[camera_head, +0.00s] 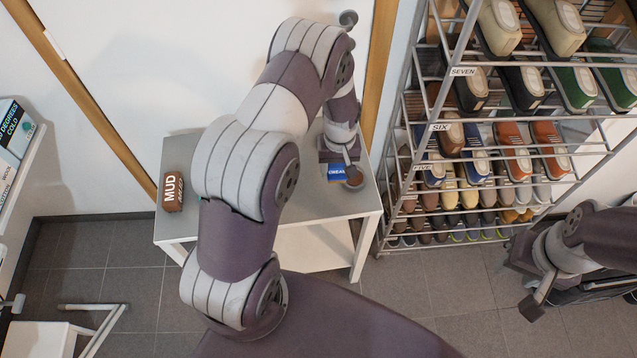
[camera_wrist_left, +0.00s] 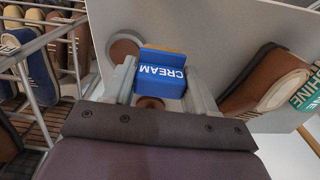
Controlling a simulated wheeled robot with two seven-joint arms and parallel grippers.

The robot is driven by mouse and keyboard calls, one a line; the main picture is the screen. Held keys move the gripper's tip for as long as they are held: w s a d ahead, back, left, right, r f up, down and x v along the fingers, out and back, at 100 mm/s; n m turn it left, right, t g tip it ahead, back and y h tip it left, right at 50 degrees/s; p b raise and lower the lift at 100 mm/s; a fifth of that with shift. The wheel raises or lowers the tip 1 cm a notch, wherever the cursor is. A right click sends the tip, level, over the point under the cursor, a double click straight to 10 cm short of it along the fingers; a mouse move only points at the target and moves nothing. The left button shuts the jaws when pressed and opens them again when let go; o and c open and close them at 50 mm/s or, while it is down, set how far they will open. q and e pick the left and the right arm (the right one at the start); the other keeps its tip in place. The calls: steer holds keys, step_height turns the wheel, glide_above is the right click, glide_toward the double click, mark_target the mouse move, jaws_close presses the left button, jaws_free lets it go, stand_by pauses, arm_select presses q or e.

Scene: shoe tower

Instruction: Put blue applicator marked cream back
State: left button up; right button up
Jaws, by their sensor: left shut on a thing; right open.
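The blue applicator marked CREAM (camera_head: 337,172) is held by my left gripper (camera_head: 342,163) above the back right part of a small grey table (camera_head: 335,202). In the left wrist view the blue applicator (camera_wrist_left: 161,72) sits between the two fingers, with its lettering upside down and an orange-brown strip along its far edge. My left gripper (camera_wrist_left: 160,85) is shut on it. Whether the applicator touches the tabletop I cannot tell. My right gripper (camera_head: 524,287) is open and empty at the lower right, apart from the table.
A brown block marked MUD (camera_head: 172,192) is at the table's left end. A round brown thing (camera_head: 354,178) is beside the applicator. A tall shoe rack (camera_head: 400,178) stands close right of the table. In the wrist view, a brown shoe (camera_wrist_left: 268,82) lies right of the gripper.

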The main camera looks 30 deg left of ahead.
arm_select(q)
steer(key=s+a+f, duration=0.1)
steer(key=a, duration=0.2)
steer(key=s+a+f, duration=0.1)
steer(key=shift+s+a+f+p, duration=0.3)
step_height(320, 180, down, 4)
steer(key=shift+w+f, duration=0.15)
steer(key=shift+f, duration=0.05)
steer(key=o, duration=1)
steer(key=shift+f, duration=0.1)
step_height(320, 180, up, 15)
steer(key=d, duration=0.1)
steer(key=s+d+r+m, duration=0.2)
steer(key=s+r, duration=0.1)
steer(key=s, duration=0.1)
steer(key=s+d+r+m, duration=0.2)
steer(key=s+r, duration=0.2)
steer(key=s, duration=0.1)
steer(key=s+d+r+m+t, duration=0.1)
steer(key=s+d+r+m, duration=0.1)
steer(key=s+d+r, duration=0.1)
steer(key=shift+s+d+r+b, duration=0.1)
steer(key=shift+s+r+b, duration=0.2)
steer(key=shift+s+r, duration=0.35)
